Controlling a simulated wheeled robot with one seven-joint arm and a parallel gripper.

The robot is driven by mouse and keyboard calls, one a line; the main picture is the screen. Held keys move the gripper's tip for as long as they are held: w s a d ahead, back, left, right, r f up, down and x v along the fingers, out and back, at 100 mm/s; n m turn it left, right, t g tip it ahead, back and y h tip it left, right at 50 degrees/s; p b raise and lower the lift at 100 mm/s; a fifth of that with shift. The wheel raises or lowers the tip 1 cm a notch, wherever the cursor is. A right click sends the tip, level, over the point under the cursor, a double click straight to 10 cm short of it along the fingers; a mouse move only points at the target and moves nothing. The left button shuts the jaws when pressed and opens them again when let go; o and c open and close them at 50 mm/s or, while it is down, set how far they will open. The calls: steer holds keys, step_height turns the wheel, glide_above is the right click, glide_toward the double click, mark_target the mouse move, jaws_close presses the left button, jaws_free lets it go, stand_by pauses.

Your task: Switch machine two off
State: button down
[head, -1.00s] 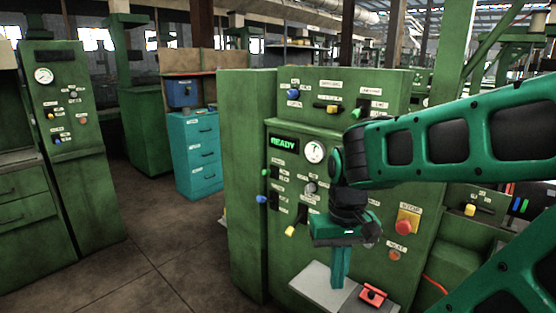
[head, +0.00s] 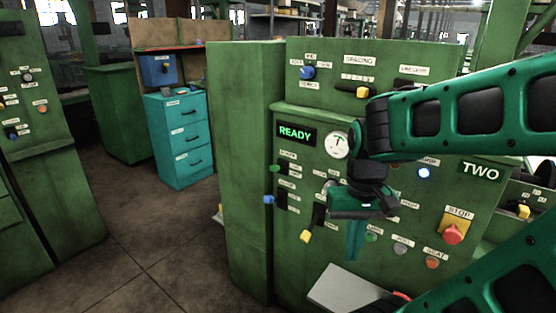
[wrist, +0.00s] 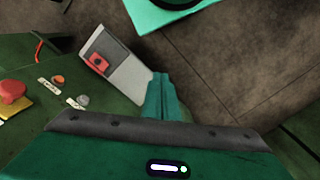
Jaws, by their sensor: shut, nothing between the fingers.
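Machine two (head: 465,205) is the green cabinet in front of me, marked TWO at its upper right in the head view. Its display (head: 296,133) reads READY. A red mushroom button (head: 453,234) on a yellow plate marked STOP sits at its lower right; it also shows at the left edge of the wrist view (wrist: 12,92). Yellow, blue and green levers stand along the panel's left part. My gripper (head: 353,250) is shut and empty, pointing down in front of the panel, left of the red button. My arm hides part of the panel.
A pale grey shelf (head: 345,287) juts out below the panel, with a red block (wrist: 97,63) on it. A teal drawer cabinet (head: 181,140) stands back left. Another green machine (head: 50,180) is at far left. The floor (head: 150,255) between is clear.

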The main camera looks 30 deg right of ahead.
steer(key=w+d+r+m+t, duration=0.1)
steer(key=w+d+r+m, duration=0.1)
steer(key=w, duration=1)
steer(key=w+d+r+m+t, duration=0.1)
steer(key=w+d+r+m, duration=0.2)
steer(key=w, duration=1)
steer(key=w+d+r+m+t+h, duration=0.1)
steer(key=w+d+r, duration=0.5)
steer(key=w, duration=0.7)
step_height(320, 180, up, 2)
steer(key=shift+m+t, duration=0.3)
steer(key=shift+m, duration=0.4)
glide_above(279, 168)
steer(key=s, duration=0.2)
step_height(279, 168, down, 11)
steer(key=shift+w+a+f, duration=0.3)
steer(key=shift+f, duration=0.3)
